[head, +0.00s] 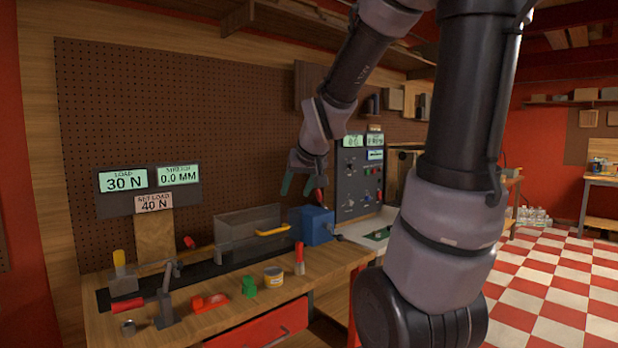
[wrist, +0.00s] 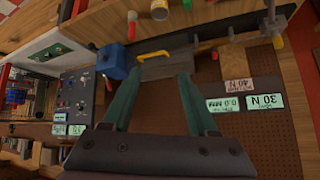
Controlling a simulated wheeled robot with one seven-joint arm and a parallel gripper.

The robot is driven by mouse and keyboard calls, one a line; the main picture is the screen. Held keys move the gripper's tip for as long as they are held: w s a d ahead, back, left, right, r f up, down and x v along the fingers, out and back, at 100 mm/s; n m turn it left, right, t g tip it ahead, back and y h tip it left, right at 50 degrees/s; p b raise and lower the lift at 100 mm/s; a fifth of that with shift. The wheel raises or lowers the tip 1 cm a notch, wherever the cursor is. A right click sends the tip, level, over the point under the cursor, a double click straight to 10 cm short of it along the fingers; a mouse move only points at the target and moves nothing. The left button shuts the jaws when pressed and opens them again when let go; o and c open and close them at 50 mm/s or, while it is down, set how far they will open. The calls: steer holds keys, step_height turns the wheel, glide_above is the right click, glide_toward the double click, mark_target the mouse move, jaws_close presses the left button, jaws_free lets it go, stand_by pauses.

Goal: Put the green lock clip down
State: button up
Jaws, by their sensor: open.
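The green lock clip (head: 249,286) sits on the wooden bench top near its front edge, between a red piece and a small tin. It stands apart from my gripper. My gripper (head: 302,186) is up over the back of the bench, above and beside a blue box. In the wrist view its two green fingers (wrist: 157,77) are spread wide with nothing between them. A little green at the top edge of the wrist view may be the clip, but I cannot tell.
A red piece (head: 209,302), a tin (head: 273,277) and a red-topped tube (head: 299,258) line the bench front. A red-handled clamp (head: 163,308) stands left. Behind are a clear guard (head: 247,229) with a yellow handle, the blue box (head: 317,225) and a control panel (head: 359,178).

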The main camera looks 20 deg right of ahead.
steer(key=s+a+r+m+g+y, duration=0.1)
steer(key=s+a+r, duration=0.1)
steer(key=s, duration=0.6)
steer(key=s+a+r+m+y, duration=0.1)
steer(key=s+a+r, duration=0.1)
steer(key=s, duration=0.6)
steer(key=shift+s+r+g, duration=0.3)
steer(key=shift+r+g, duration=0.1)
steer(key=shift+r, duration=0.3)
